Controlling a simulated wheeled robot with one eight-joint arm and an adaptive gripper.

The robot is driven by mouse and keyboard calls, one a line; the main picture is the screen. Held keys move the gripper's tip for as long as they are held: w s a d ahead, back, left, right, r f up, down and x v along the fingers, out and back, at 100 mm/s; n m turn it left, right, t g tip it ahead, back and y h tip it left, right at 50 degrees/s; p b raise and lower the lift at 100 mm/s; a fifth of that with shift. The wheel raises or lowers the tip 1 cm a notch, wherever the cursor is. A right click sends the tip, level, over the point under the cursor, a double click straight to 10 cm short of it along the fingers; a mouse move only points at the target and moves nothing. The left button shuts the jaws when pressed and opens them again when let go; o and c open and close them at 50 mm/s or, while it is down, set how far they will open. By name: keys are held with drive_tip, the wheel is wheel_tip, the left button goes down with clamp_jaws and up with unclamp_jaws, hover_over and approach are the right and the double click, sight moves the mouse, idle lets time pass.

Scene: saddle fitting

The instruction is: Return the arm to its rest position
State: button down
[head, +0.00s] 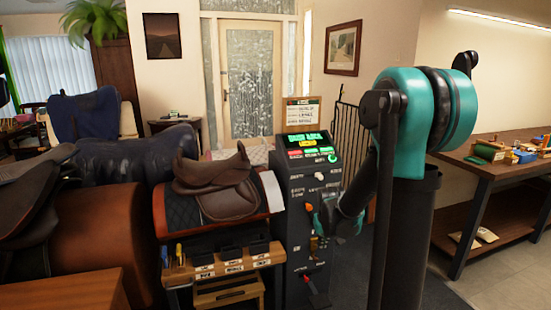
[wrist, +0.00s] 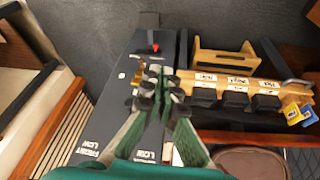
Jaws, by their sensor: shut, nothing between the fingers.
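My gripper (wrist: 158,92) is shut and empty, its dark fingertips together in the wrist view. It is over the black control panel (wrist: 112,95), which carries white "LOW" labels and a red knob near its far end. In the head view my teal arm stands tall at right of centre. Its lower part reaches toward the control panel (head: 297,195), and the gripper (head: 318,222) is in front of that panel, small and partly hidden by the arm. I cannot tell whether the fingertips touch a knob.
A brown saddle (head: 218,186) sits on a stand left of the panel. A wooden tool rack (head: 222,265) with black bins is below it; the rack (wrist: 236,82) also shows in the wrist view. More saddles are at left. A workbench (head: 491,162) stands at right.

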drive_tip(key=s+d+m, duration=0.1)
drive_tip(key=s, duration=2.1)
drive_tip(key=shift+d, duration=0.35)
